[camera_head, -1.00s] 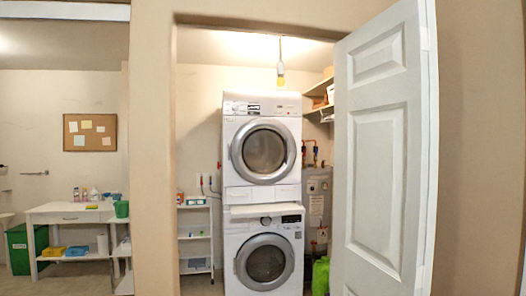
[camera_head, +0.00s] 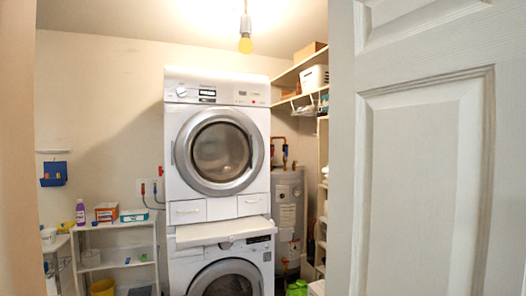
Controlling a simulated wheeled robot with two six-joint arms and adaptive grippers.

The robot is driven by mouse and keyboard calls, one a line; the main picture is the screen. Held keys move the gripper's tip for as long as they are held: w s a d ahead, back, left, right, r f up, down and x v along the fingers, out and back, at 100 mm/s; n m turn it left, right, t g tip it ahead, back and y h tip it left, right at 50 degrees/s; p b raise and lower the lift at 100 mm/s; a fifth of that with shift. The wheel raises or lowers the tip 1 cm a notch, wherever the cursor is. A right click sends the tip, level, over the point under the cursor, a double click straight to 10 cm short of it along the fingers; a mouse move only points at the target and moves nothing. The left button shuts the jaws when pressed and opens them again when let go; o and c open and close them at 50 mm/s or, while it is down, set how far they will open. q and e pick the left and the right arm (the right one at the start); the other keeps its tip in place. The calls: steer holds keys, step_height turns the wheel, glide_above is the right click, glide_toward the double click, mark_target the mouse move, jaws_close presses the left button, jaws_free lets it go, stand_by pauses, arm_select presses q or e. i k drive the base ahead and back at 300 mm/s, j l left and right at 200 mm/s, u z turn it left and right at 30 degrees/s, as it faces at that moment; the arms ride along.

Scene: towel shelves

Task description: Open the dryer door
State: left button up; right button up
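The dryer (camera_head: 180,119) is the upper of two stacked white front-loading machines, straight ahead in the head view. Its round door (camera_head: 219,152) has a wide silver ring and dark glass, and it looks shut. The lower machine (camera_head: 190,262) stands beneath it, with its round door (camera_head: 228,282) cut off by the bottom edge of the picture. Neither of my grippers shows in the view.
An open white panelled door (camera_head: 424,180) fills the right side. A white shelf rack (camera_head: 118,258) with bottles and boxes stands left of the machines. A grey water heater (camera_head: 289,215) and wall shelves (camera_head: 295,73) are on the right. A bulb (camera_head: 245,44) hangs above.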

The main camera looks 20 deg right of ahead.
mark_target(188, 166)
steer(key=i+u, duration=0.1)
steer(key=i, duration=2.55)
